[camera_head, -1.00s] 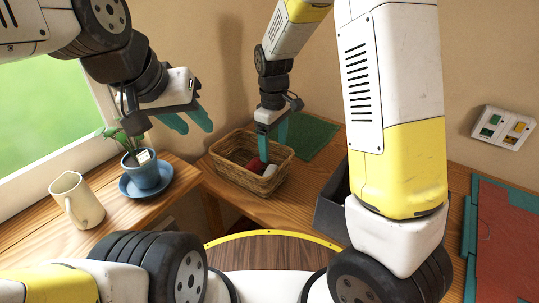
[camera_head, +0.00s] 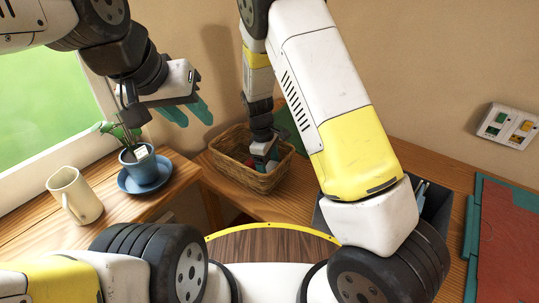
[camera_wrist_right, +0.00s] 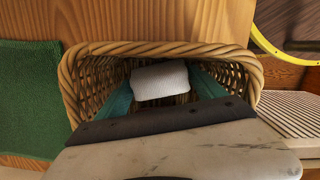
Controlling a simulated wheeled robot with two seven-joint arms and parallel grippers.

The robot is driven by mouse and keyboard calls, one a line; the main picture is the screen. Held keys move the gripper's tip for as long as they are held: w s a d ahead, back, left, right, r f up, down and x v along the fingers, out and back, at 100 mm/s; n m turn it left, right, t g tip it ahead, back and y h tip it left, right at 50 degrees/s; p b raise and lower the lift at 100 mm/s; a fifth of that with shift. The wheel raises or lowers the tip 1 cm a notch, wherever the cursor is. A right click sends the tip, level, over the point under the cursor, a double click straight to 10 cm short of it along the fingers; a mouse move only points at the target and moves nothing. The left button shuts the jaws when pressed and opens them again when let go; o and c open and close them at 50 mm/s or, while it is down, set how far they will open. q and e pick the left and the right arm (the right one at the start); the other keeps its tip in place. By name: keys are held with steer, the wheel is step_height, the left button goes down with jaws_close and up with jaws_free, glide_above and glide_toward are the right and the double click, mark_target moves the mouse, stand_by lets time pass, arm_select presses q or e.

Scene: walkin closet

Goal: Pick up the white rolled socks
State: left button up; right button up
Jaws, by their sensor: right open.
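The wicker basket (camera_head: 228,169) stands on the wooden table. It also shows in the right wrist view (camera_wrist_right: 160,48). The white rolled socks (camera_wrist_right: 160,82) lie inside it in the right wrist view; in the head view my right gripper covers most of that spot. My right gripper (camera_head: 266,160) reaches down into the basket. Its teal fingers are spread, one on each side of the white socks; I cannot tell whether they touch them.
A potted plant (camera_head: 141,168) on a blue saucer and a cream pitcher (camera_head: 75,195) stand on the left table. A green mat (camera_wrist_right: 28,98) lies beside the basket. A dark grey box (camera_head: 433,205) is partly behind my right arm. A red board (camera_head: 508,235) lies far right.

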steer(key=c, duration=1.1)
